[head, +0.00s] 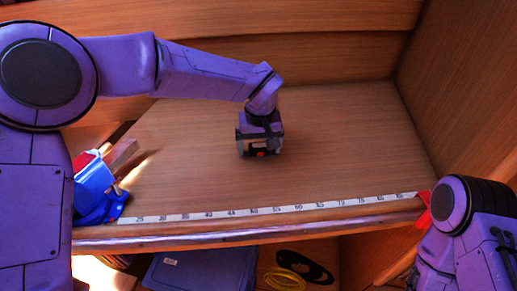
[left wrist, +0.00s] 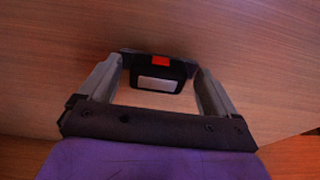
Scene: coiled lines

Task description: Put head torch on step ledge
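The head torch (head: 261,151) is a small dark block with a red button and a pale panel. It shows between my left gripper's fingers over the wooden ledge, and again in the left wrist view (left wrist: 158,72). My left gripper (head: 260,145) points down, its two grey fingers against the torch's two sides in the left wrist view (left wrist: 157,72). I cannot tell if the torch touches the wood. The step ledge (head: 350,150) seems to be this broad wooden surface. My right arm shows at the lower right; its gripper is out of view.
A numbered measuring strip (head: 270,210) runs along the ledge's front edge. A blue object (head: 95,190) stands at the left end. Below are a blue box (head: 200,272), a yellow coil (head: 285,278) and a black coil (head: 312,266). Wooden walls close the back and right. Much of the ledge is clear.

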